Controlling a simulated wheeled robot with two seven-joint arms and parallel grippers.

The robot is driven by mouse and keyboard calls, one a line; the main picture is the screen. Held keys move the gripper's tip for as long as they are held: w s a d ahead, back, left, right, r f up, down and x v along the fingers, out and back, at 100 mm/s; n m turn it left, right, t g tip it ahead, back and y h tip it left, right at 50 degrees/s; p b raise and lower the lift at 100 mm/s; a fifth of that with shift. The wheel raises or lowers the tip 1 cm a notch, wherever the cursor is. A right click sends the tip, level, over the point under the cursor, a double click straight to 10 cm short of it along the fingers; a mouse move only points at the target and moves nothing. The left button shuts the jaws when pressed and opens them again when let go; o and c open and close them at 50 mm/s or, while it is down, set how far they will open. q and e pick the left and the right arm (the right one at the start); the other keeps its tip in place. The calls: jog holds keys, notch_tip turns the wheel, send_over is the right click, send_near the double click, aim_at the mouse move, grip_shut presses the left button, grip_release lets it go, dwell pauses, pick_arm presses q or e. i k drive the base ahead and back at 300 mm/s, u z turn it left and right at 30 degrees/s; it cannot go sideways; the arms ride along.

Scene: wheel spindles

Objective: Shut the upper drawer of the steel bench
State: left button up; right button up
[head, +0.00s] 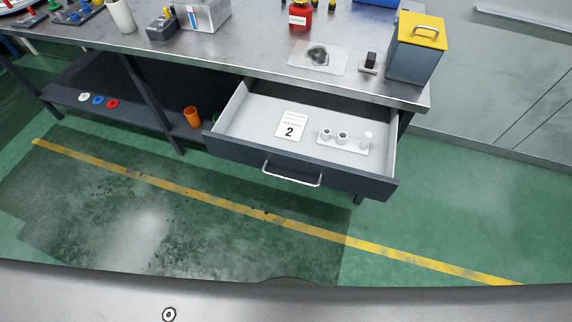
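The upper drawer (300,169) of the steel bench (245,52) stands pulled well out, under the right part of the bench top. Its dark front panel carries a silver bar handle (291,178). Inside the drawer lie a white card (291,126) marked 2 and a pale holder (343,147) with small round parts. Neither of my grippers shows in the head view.
On the bench top are a grey box with a yellow lid (418,46), a red jar (300,16), a clear bag (318,57) and several other items. A lower shelf (110,88) holds coloured rings and an orange cup (192,117). The green floor before the drawer is clear.

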aim_at(244, 132)
jog(key=u, duration=1.7)
jog(key=k, duration=0.8)
jog(key=z, duration=1.5)
jog(key=i, duration=0.5)
